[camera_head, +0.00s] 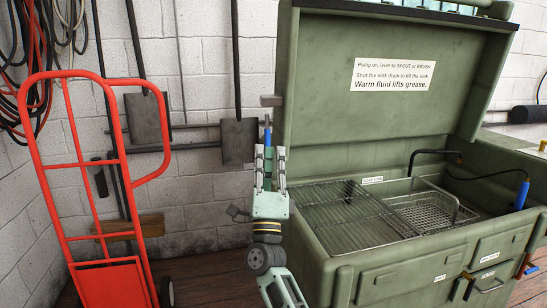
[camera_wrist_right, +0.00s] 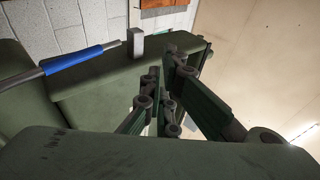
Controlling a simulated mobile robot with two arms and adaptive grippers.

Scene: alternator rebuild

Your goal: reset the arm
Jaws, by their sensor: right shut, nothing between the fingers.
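My right gripper (camera_head: 270,160) points upward in the head view, in front of the left edge of the parts washer's raised lid (camera_head: 400,60). Its fingers are close together with nothing between them; they also show in the wrist view (camera_wrist_right: 163,90). A tool-like part with a blue section (camera_head: 267,135) and a grey block (camera_head: 271,101) shows just behind and above the fingertips. The blue section (camera_wrist_right: 75,60) and block (camera_wrist_right: 135,43) are left of the fingers in the wrist view. I cannot tell what supports it. My left gripper is not in view.
The green parts washer (camera_head: 400,272) has a wire rack (camera_head: 345,215) and a mesh basket (camera_head: 430,212) in its sink. A red hand truck (camera_head: 68,160) stands at the left. Shovels (camera_head: 238,140) and cables (camera_head: 35,50) hang by the wall.

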